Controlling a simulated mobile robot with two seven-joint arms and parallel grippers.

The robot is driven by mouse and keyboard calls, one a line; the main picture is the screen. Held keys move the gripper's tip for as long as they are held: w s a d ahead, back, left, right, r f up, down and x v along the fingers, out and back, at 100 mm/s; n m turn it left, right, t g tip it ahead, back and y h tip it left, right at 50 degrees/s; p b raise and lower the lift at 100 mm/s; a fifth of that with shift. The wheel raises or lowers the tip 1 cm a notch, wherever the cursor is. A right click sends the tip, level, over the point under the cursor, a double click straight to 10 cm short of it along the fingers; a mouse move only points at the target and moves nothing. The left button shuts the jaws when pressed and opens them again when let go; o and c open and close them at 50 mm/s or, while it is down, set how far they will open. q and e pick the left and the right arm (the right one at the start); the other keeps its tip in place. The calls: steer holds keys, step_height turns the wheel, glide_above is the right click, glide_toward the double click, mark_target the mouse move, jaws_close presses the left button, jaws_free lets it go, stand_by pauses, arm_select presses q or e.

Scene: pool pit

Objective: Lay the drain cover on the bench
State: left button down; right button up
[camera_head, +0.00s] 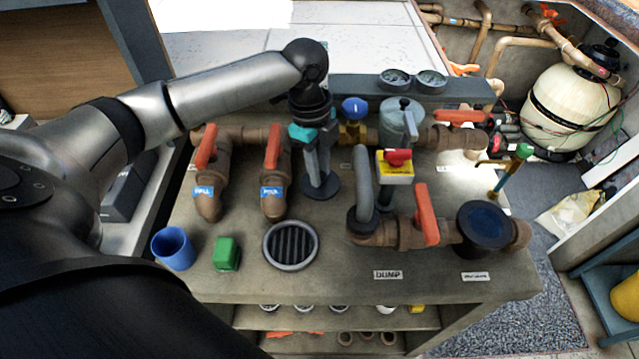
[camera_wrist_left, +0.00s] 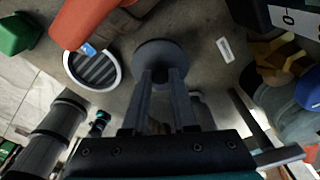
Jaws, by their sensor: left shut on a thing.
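The drain cover (camera_head: 291,245), a round grille with dark slots and a pale grey rim, appears to lie flat on the bench (camera_head: 335,272) near its front edge. It also shows in the left wrist view (camera_wrist_left: 92,68), left of my fingers. My left gripper (camera_head: 319,172) points down behind and right of it, apart from it. It is shut on a dark round disc (camera_head: 321,188), whose face also shows beyond the fingers in the left wrist view (camera_wrist_left: 158,52). The grip point is hidden, and I cannot tell whether the disc touches the bench. My right gripper is not in view.
A blue cup (camera_head: 173,249) and green block (camera_head: 227,254) stand left of the cover. Orange-handled valves (camera_head: 272,150) rise behind it. Bare bench lies around the DUMP label (camera_head: 388,275).

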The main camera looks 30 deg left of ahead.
arm_select(q)
step_height(320, 180, down, 4)
steer(key=shift+f+b, duration=0.25)
steer(key=shift+b, duration=0.05)
steer(key=shift+f, duration=0.1)
steer(key=c, duration=0.7)
jaws_free()
step_height(320, 180, up, 12)
steer(key=a+p, duration=0.1)
steer(key=p, duration=0.1)
steer(key=shift+a, duration=0.2)
